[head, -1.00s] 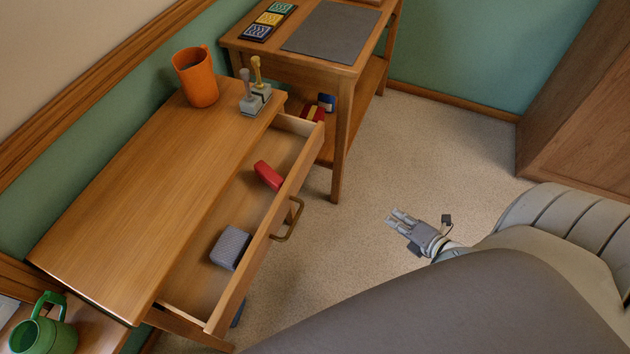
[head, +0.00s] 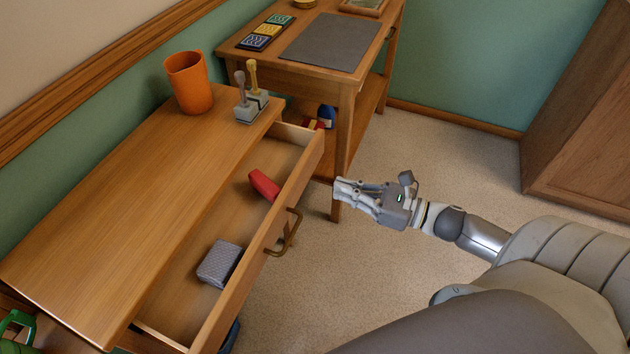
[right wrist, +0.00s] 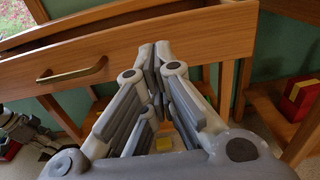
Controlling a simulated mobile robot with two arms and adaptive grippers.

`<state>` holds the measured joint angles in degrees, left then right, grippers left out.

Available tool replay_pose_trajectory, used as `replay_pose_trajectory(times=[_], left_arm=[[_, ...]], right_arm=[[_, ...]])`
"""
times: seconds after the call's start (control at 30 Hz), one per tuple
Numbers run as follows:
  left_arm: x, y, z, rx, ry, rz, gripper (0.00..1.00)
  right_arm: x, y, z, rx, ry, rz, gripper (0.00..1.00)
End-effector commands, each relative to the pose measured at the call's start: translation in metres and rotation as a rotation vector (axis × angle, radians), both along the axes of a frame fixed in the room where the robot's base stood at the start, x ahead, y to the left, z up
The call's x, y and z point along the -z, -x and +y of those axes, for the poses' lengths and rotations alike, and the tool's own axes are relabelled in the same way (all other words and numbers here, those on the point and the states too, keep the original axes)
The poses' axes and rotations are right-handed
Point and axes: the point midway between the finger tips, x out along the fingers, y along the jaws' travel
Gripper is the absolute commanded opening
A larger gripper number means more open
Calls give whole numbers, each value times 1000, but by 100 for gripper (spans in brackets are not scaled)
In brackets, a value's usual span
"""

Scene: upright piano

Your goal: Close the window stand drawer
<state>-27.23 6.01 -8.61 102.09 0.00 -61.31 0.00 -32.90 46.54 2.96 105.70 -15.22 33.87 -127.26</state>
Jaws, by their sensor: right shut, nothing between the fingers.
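The window stand (head: 110,210) is a wooden table along the wall at left in the head view. Its drawer (head: 265,225) is pulled open and holds a red object (head: 264,184) and a grey patterned box (head: 220,263). The drawer front has a brass handle (head: 285,232). The front and handle (right wrist: 72,73) also show in the right wrist view. My right gripper (head: 338,188) is shut and empty, right of the drawer front and apart from the handle in the head view. In the right wrist view its fingertips (right wrist: 155,48) point toward the drawer front. My left gripper is not in view.
A second wooden table (head: 300,72) with a dark mat is at the back. Carpet (head: 440,150) is clear at right. A wooden cabinet (head: 585,120) stands far right.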

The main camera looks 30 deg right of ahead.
Motion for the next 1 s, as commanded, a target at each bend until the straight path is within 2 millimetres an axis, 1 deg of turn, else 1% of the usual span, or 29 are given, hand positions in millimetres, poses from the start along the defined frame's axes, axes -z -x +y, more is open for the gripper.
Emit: replay_pose_trajectory(times=[0.03,0.2,0.43,0.63,1.0], left_arm=[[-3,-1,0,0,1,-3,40],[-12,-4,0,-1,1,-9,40],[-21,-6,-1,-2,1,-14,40],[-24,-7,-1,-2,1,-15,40],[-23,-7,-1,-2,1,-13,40]], right_arm=[[-1,-9,6,-3,1,-5,0],[0,-31,23,-1,0,-3,0],[0,-50,38,1,0,0,0],[0,-56,43,1,1,1,0],[1,-57,44,1,0,1,0]])
